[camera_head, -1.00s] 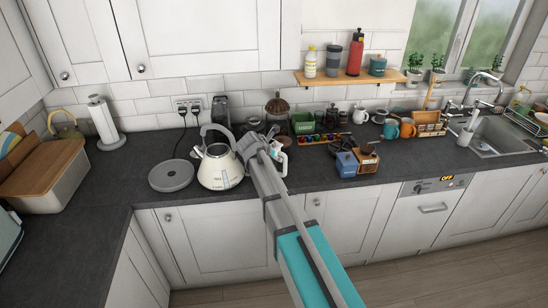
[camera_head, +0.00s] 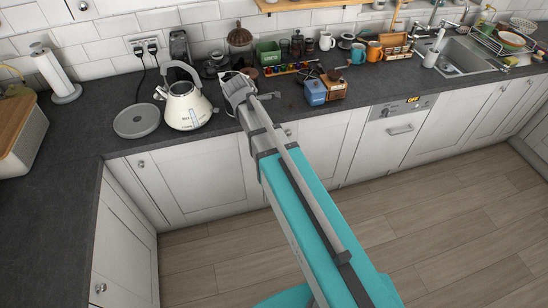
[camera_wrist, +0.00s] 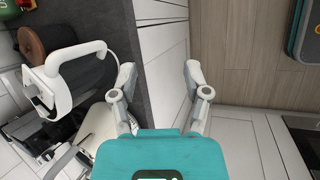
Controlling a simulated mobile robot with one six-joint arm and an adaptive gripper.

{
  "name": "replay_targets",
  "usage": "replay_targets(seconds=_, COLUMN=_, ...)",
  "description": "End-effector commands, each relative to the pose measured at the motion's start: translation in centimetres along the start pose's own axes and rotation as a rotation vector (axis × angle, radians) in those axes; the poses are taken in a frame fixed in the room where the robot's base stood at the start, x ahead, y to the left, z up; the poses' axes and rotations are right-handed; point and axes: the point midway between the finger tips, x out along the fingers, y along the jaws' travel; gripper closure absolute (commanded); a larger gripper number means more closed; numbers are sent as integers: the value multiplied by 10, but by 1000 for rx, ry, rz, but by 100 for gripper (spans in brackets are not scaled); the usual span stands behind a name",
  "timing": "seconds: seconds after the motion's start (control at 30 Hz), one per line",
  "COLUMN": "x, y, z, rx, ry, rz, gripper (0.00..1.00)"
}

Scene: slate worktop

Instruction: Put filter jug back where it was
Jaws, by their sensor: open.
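The filter jug (camera_wrist: 78,52) stands on the dark worktop in the wrist view, with its white looped handle towards my gripper. Its lower body is only partly visible. In the head view my gripper and arm hide most of it, to the right of the cream kettle. My gripper (camera_wrist: 158,72) is open and empty. Its two fingers are apart, over the worktop's front edge and the white cabinet front, with the handle clear to their left. In the head view my gripper (camera_head: 238,88) is at the worktop beside the jug.
A blue box (camera_head: 315,92) and a wooden grinder (camera_head: 335,84) stand to the right. Bare worktop (camera_head: 75,135) lies to the left.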

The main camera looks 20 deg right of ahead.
Motion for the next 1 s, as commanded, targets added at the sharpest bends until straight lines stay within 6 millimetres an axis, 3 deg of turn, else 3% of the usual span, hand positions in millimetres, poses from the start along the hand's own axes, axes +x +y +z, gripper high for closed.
replay_targets(seconds=0.1, x=-3, y=-33, z=10, rx=208, ry=32, rz=-65, gripper=39)
replay_targets(seconds=0.6, x=-25, y=-147, z=32, rx=1064, ry=54, rz=-395, gripper=39)
replay_targets(seconds=0.8, x=-35, y=-177, z=35, rx=1298, ry=19, rz=-503, gripper=39)
replay_targets(seconds=1.0, x=-39, y=-187, z=35, rx=1389, ry=0, rz=-546, gripper=39)
